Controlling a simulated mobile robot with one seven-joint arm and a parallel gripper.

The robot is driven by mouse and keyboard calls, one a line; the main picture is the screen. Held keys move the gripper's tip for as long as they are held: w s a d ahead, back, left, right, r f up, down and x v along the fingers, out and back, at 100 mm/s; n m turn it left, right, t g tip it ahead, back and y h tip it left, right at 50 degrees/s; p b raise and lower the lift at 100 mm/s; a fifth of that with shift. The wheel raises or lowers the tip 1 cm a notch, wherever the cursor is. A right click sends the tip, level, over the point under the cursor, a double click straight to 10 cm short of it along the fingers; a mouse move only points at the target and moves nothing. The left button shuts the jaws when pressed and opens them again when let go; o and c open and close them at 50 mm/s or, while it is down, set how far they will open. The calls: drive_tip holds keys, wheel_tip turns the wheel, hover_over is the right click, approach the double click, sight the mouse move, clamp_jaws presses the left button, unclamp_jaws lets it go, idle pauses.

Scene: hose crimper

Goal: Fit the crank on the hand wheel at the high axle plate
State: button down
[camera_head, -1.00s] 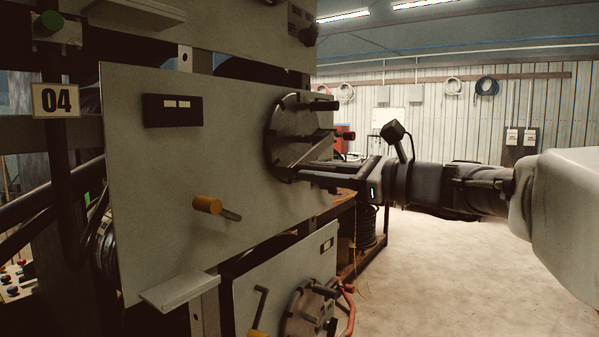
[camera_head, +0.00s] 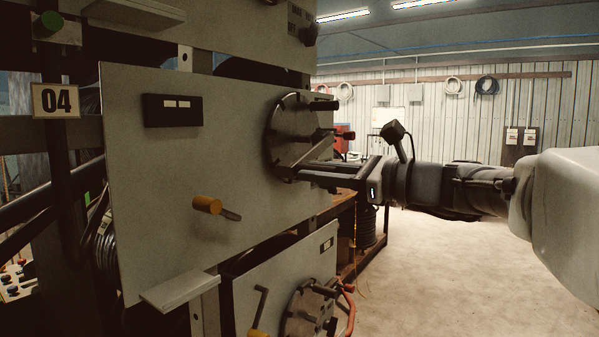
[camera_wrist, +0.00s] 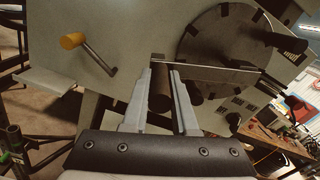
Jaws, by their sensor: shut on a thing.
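The high axle plate (camera_head: 150,190) is a large pale panel. The dark round hand wheel (camera_head: 279,125) is on its right side and also shows in the wrist view (camera_wrist: 212,48). My gripper (camera_head: 298,170) is at the wheel's lower edge. In the wrist view my gripper (camera_wrist: 162,74) is shut on the dark handle (camera_wrist: 161,98) of the crank. The crank's flat arm (camera_wrist: 215,65) runs across the wheel's lower face, its handle pointing back towards my wrist. I cannot tell whether the arm touches the wheel or is seated on it; its far end is hard to read.
A yellow-handled lever (camera_head: 207,205) sticks out of the plate left of my gripper. A lower plate (camera_head: 265,285) carries another dark wheel (camera_head: 308,305). A small shelf (camera_head: 180,290) juts out below the high plate. The floor to the right is clear.

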sight(297, 168)
drive_tip(key=shift+p+x, duration=0.3)
drive_tip(key=shift+x, duration=1.8)
drive_tip(key=c, duration=0.6)
unclamp_jaws()
drive_tip(key=shift+a, duration=0.1)
drive_tip(key=shift+s+d, duration=0.25)
drive_tip(key=shift+d, duration=0.25)
drive_tip(key=b+v, duration=0.2)
drive_tip(key=v, duration=1.4)
drive_tip(key=shift+s+d+b, duration=0.15)
drive_tip(key=shift+b, duration=0.15)
